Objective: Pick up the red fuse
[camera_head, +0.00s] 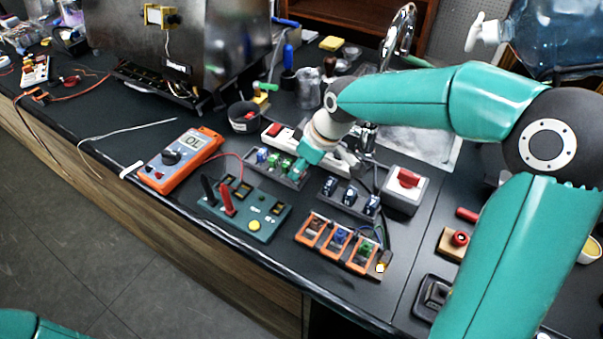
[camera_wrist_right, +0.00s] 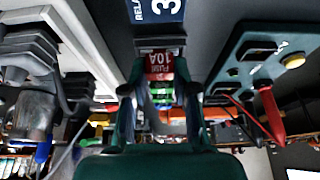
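The red fuse (camera_wrist_right: 158,63), marked 10A, shows in the right wrist view between the two fingertips of my right gripper (camera_wrist_right: 160,75). The fingers lie close along both its sides and look shut on it. The fuse's far end is at a dark slot; I cannot tell whether it is seated or free. In the head view my right gripper (camera_head: 302,170) is low over the right end of the dark fuse rack (camera_head: 270,175), which holds blue and green fuses; the red fuse is hidden there. My left gripper is out of view.
A green test board (camera_head: 240,215) with probes and an orange multimeter (camera_head: 178,160) lie in front and to the left. A relay rack (camera_head: 345,207), an orange-framed block (camera_head: 338,245) and a red-switch box (camera_head: 404,190) stand to the right. A white power strip (camera_head: 310,155) lies behind.

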